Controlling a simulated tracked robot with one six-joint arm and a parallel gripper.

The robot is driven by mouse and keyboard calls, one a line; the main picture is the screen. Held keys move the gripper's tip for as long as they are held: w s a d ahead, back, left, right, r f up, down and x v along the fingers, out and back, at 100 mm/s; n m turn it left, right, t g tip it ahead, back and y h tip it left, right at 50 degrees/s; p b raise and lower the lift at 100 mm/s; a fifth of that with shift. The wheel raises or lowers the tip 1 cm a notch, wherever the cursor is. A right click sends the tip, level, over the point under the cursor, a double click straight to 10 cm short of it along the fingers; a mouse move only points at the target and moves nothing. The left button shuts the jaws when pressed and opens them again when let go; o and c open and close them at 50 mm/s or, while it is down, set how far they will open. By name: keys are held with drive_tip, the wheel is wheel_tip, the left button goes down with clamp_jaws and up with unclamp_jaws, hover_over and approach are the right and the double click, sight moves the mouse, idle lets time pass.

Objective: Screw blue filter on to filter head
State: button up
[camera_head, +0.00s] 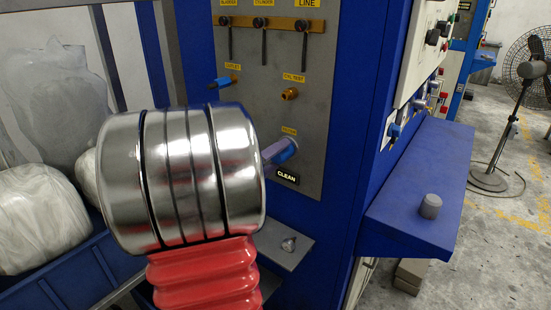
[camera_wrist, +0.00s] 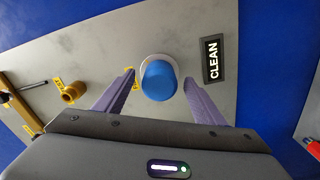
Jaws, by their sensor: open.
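The blue filter (camera_wrist: 158,82) shows in the wrist view as a round blue piece end-on, in front of a pale round filter head (camera_wrist: 172,60) on the grey panel. The two look in line; I cannot tell whether they are threaded together. My gripper (camera_wrist: 160,85) is open, with one purple finger on each side of the filter and a visible gap on both sides. In the head view, my silver and red arm hides most of this spot. Only a blue-purple piece (camera_head: 280,152) shows to its right, and I cannot tell whether it is finger or filter.
The CLEAN label (camera_head: 286,177) is close to the filter. Brass fittings (camera_head: 289,94) and a lever row (camera_head: 264,24) are higher on the panel. A small clear object (camera_head: 289,245) sits on a grey ledge below. A blue shelf (camera_head: 415,190) juts out at right, holding a grey cylinder (camera_head: 431,206).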

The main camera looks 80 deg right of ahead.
drive_tip(key=v, duration=1.3)
drive_tip(key=shift+w+a, duration=0.2)
drive_tip(key=shift+a, duration=0.15)
idle(0.8)
